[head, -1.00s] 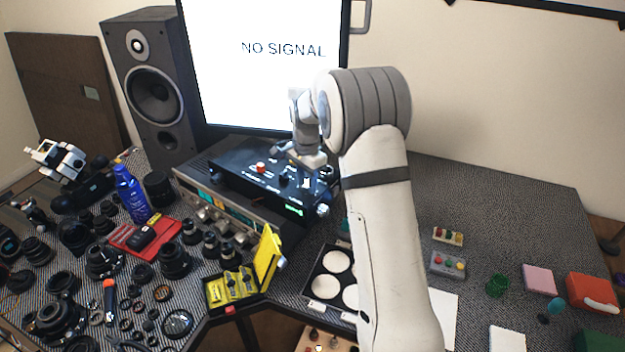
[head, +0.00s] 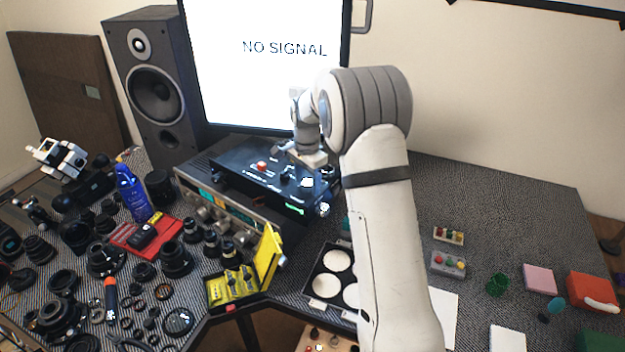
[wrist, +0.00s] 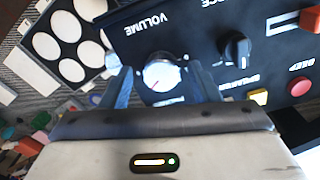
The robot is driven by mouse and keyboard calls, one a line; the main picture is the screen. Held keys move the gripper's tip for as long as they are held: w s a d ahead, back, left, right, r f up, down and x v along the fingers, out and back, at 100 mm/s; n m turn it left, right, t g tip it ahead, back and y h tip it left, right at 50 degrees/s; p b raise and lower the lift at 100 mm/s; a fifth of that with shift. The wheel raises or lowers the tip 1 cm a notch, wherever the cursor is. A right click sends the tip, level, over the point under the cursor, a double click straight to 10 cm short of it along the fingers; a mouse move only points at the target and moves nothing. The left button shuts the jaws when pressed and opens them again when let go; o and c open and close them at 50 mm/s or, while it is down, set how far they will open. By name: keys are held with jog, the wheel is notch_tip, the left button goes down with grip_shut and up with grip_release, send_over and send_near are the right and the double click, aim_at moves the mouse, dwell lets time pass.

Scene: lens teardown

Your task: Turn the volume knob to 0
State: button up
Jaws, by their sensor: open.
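The volume knob (wrist: 160,75) is a bright round knob on the black control box (wrist: 205,22) in the wrist view, below the printed word VOLUME. My gripper (wrist: 155,82) is open, with one finger on either side of the knob. I cannot tell whether the fingers touch it. The knob's pointer and the numbers around it are too washed out to read. In the head view, the control box (head: 245,171) sits on top of a silver-fronted unit, and my gripper (head: 308,180) is over its right end.
A black source knob (wrist: 237,48), a red-handled slider (wrist: 308,20) and a red button (wrist: 299,86) are close by on the same panel. The monitor (head: 265,85) reads NO SIGNAL behind the box. A speaker (head: 155,90) stands at left. An open yellow case (head: 268,255) sits in front.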

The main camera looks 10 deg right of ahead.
aim_at(307, 182)
jog(key=shift+r, duration=0.1)
notch_tip(307, 182, up, 7)
jog(key=shift+r+b, duration=0.15)
jog(key=shift+b, duration=0.45)
jog(key=shift+r, duration=0.2)
